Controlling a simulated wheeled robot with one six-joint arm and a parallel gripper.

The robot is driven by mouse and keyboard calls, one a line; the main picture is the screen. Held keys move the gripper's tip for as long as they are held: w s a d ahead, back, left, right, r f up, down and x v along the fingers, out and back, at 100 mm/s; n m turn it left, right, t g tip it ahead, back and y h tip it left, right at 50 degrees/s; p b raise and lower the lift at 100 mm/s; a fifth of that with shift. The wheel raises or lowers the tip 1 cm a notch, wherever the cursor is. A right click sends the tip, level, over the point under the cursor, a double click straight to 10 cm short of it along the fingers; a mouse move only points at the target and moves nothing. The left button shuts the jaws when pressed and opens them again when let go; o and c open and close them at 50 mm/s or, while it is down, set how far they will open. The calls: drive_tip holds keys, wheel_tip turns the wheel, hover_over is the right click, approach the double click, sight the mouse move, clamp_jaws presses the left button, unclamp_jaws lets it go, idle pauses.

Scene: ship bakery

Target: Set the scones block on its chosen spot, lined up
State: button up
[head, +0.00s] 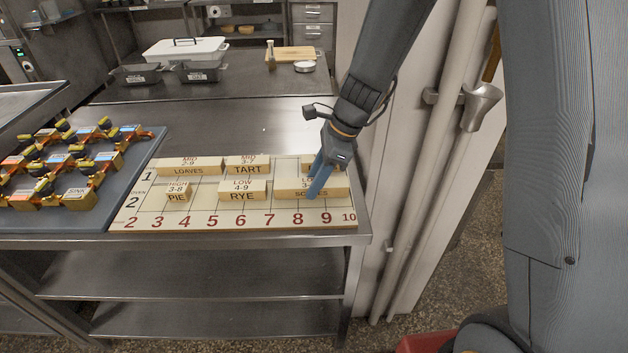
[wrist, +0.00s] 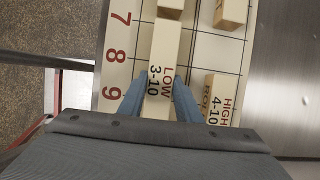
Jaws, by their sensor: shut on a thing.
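The scones block (head: 292,187) is a long pale wooden block marked LOW 3-10. It lies over row 2 of the numbered board (head: 152,222), toward the right end, lengthwise along the row. My gripper (head: 314,183) comes down from above and is shut on it, with blue fingers hiding part of its label. In the wrist view, the block (wrist: 162,60) sits between the two fingers (wrist: 158,92), beside the numbers 7 to 9. It looks nearly parallel to the grid lines. I cannot tell whether it touches the board or hangs just above.
The rye block (head: 242,190) stands left of the scones block, the pie block (head: 178,192) further left. Loaves (head: 190,167) and tart (head: 248,165) are in row 1. A HIGH 4-10 block (wrist: 215,98) is close beside my gripper. A blue-grey tray (head: 90,214) adjoins the board's left.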

drive_tip(key=shift+f, duration=0.1)
drive_tip(key=o, duration=1.2)
drive_tip(key=shift+c, duration=0.2)
drive_tip(key=b+v, duration=0.1)
drive_tip(key=v, duration=1)
drive_tip(key=s+d+f+n+h, duration=0.2)
drive_tip(key=s+d+f+n, duration=0.1)
drive_tip(key=s+d+n, duration=0.2)
drive_tip(key=s+d+f+n+h, duration=0.2)
drive_tip(key=s+d+n, duration=0.3)
drive_tip(key=s+n, duration=0.5)
drive_tip(key=shift+d+f+n+t+h, duration=0.3)
drive_tip(key=shift+f+n, duration=0.55)
drive_tip(key=shift+n, duration=0.95)
